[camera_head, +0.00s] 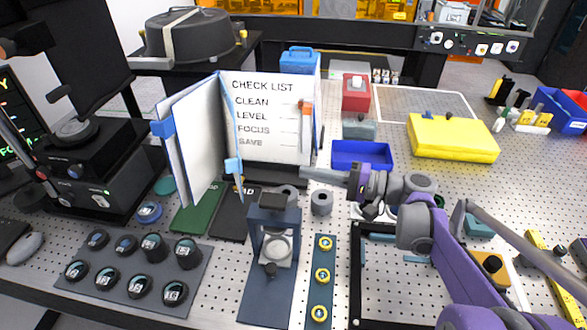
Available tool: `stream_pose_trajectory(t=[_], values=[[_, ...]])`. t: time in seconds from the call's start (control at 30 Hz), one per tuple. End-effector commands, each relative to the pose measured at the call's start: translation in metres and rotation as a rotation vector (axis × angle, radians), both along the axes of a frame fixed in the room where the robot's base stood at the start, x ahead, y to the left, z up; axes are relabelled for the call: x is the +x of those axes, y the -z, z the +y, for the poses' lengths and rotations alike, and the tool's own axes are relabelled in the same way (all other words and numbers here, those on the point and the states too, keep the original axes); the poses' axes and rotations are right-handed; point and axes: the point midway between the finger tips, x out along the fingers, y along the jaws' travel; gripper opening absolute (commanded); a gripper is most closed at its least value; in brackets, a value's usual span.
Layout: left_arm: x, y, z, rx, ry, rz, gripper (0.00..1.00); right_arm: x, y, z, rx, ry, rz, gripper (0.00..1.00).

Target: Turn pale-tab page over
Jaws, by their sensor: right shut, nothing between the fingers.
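A flip-page checklist stand stands open at the back left, its right-hand page (265,125) reading CHECK LIST with CLEAN, LEVEL, FOCUS, SAVE. A page with a pale blue tab (233,165) stands out edge-on near the middle of the stand. Another white page (195,135) with a darker blue tab (162,128) is to its left. An orange-red tab (306,112) is at the right page's edge. My right gripper (306,172) is shut and empty, its tip pointing left, just right of and below the stand and apart from the pale tab. My left gripper is out of view.
A dark blue fixture (272,225) stands in front of the stand. A lens tray (130,275) lies front left. A blue bin (362,155), a red box (356,93) and a yellow case (452,138) lie right of the stand. A microscope-like instrument (85,165) stands left.

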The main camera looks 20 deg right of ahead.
Motion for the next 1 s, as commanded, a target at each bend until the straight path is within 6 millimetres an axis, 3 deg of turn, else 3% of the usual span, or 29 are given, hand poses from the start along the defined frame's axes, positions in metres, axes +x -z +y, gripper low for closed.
stream_pose_trajectory(t=[0.17,0.37,0.5,0.7,0.83,1.0], values=[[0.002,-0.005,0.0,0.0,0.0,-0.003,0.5,0.019,-0.01,0.006,-0.163,-0.034,0.012,0.0],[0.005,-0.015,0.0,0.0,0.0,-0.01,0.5,0.047,-0.041,0.023,-0.609,-0.163,-0.001,0.0],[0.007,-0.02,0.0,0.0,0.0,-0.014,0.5,0.046,-0.07,0.028,-0.904,-0.281,-0.044,0.0],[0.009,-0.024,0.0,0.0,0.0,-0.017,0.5,0.035,-0.098,0.027,-1.147,-0.4,-0.095,0.0],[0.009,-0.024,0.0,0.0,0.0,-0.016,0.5,0.034,-0.098,0.028,-1.189,-0.422,-0.103,0.0],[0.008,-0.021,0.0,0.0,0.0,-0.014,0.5,0.043,-0.079,0.038,-1.189,-0.425,-0.105,0.0]])
